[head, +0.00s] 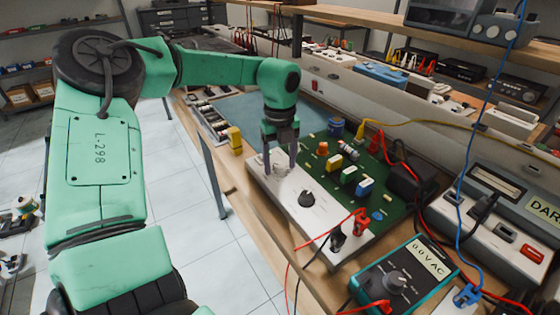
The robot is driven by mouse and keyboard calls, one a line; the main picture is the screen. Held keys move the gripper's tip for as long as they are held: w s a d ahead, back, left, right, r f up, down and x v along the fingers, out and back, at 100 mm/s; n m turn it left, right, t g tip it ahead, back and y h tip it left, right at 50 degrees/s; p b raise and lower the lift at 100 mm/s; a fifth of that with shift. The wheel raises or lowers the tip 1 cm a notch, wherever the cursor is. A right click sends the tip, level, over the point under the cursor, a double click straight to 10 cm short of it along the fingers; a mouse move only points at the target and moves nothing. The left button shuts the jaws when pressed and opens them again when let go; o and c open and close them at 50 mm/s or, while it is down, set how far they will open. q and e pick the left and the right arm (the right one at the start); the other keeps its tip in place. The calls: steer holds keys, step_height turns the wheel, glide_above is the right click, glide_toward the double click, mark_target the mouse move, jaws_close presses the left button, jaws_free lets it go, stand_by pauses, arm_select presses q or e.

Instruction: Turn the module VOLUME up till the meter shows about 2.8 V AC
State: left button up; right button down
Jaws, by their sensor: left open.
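The module is a green circuit board (387,208) with a pale front panel (276,201) on the bench. A black knob (306,198) with a pointer sits on the panel; I cannot read its label. My left gripper (281,166) points down over the panel's far left end, left of and behind the black knob. Its fingers are open, with a pale shape between them that I cannot make out clearly. The teal meter (398,278) is at the lower right; its display (429,258) appears to read 0.0 V AC. My right gripper is out of view.
Red and black clips (352,227) stand at the panel's right end, with leads hanging over the bench edge. A black box (411,181), a grey unit (497,215) and blue and yellow cables crowd the right. A yellow object (235,141) stands left of the module.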

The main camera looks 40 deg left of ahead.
arm_select(q)
jaws_close()
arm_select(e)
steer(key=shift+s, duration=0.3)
arm_select(q)
steer(key=shift+m, duration=0.3)
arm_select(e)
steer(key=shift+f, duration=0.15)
arm_select(q)
steer(key=m+b, duration=0.1)
steer(key=m, duration=0.7)
steer(key=shift+r, duration=0.1)
steer(key=m, duration=1.1)
steer(key=shift+w+a, duration=0.1)
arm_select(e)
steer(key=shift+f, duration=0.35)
